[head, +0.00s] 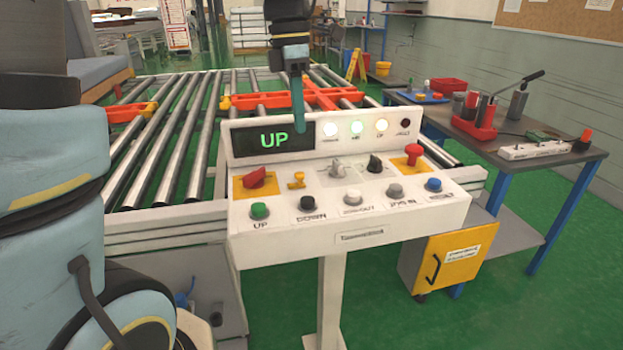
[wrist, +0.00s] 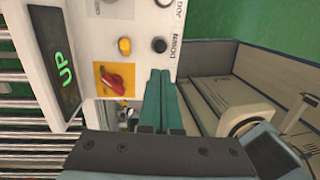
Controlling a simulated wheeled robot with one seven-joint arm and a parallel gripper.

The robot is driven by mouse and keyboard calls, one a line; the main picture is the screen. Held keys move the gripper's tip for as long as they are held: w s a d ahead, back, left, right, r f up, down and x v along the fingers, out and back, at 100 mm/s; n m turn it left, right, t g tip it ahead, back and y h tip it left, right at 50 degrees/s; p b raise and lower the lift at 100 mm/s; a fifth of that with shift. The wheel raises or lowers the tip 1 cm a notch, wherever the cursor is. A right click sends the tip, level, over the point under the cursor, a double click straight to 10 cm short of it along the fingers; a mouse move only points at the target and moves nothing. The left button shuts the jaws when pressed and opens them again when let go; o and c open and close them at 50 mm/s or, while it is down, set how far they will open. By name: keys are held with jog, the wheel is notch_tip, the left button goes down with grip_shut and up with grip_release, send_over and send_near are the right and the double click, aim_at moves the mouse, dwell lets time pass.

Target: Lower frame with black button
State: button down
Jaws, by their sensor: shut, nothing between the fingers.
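The black button (head: 306,202), labelled DOWN, is on the front row of the white control panel (head: 285,228), right of the green UP button (head: 260,210). It also shows in the wrist view (wrist: 159,45), just beyond my fingertips. The display (head: 273,141) reads UP in green. Orange frame parts (head: 268,101) stand among the conveyor rollers behind the panel. My gripper (head: 301,130) points down over the panel's back, above the button in the picture. In the wrist view its teal fingers (wrist: 161,74) are together and empty, apart from the black button. The green button is not visible there.
The panel also carries a red switch (head: 254,178), a yellow knob (head: 296,180), a red knob (head: 413,154) and grey and blue buttons. Metal rollers (head: 181,150) lie behind it. A tool table (head: 520,165) and yellow cabinet (head: 452,262) stand right.

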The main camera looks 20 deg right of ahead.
aim_at(307, 199)
jog(key=shift+f, duration=0.1)
jog(key=f+p, duration=0.1)
jog(key=f, duration=0.3)
jog(key=s+f, duration=0.1)
jog(key=f, duration=0.3)
jog(key=f+p, duration=0.1)
jog(key=f, duration=0.3)
jog(key=shift+s+d+f+p, duration=0.2)
jog(key=shift+s+f+p, duration=0.1)
jog(key=shift+f+p, duration=0.05)
jog(key=shift+f, duration=0.55)
